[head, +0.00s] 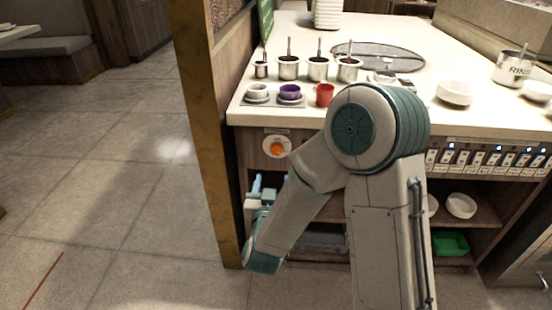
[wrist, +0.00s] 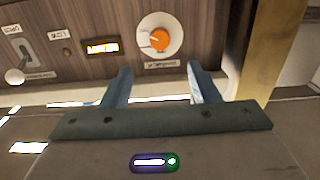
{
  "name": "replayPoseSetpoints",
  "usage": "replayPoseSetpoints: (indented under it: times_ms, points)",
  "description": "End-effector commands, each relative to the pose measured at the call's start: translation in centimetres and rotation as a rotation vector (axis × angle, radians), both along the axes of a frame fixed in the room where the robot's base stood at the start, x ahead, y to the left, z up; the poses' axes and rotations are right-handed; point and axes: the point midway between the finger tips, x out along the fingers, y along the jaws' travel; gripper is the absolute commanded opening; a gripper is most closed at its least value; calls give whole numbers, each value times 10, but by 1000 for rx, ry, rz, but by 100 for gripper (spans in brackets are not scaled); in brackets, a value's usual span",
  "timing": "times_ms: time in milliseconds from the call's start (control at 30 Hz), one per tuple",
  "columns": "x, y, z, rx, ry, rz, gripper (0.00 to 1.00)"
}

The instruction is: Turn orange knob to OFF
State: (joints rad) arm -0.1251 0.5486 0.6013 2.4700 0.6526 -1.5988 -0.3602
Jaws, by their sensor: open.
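The orange knob (head: 277,149) sits on a round white plate on the wooden front panel under the counter's left end. In the wrist view the orange knob (wrist: 159,39) is near the top middle, with a pale mark towards its left side. A label below it is too blurred to read. My gripper (wrist: 160,72) is open and empty, its two blue fingers apart, with the knob beyond and between them. In the head view my gripper (head: 262,188) is low in front of the panel, below and left of the knob, not touching it.
A white-tipped lever (wrist: 15,75) and a small lit display (wrist: 102,47) are left of the knob in the wrist view. A gold-edged post (head: 215,150) stands close at the panel's left. Cups, including a red one (head: 324,95), stand on the counter above.

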Motion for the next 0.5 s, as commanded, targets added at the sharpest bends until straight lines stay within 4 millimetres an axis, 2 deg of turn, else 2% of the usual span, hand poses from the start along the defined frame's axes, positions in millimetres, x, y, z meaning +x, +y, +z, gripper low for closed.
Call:
replayPoseSetpoints:
  times_ms: [300,500]
  points:
    - [68,-5,-1,3,0,-6,55]
    - [102,-5,-1,3,1,-1,55]
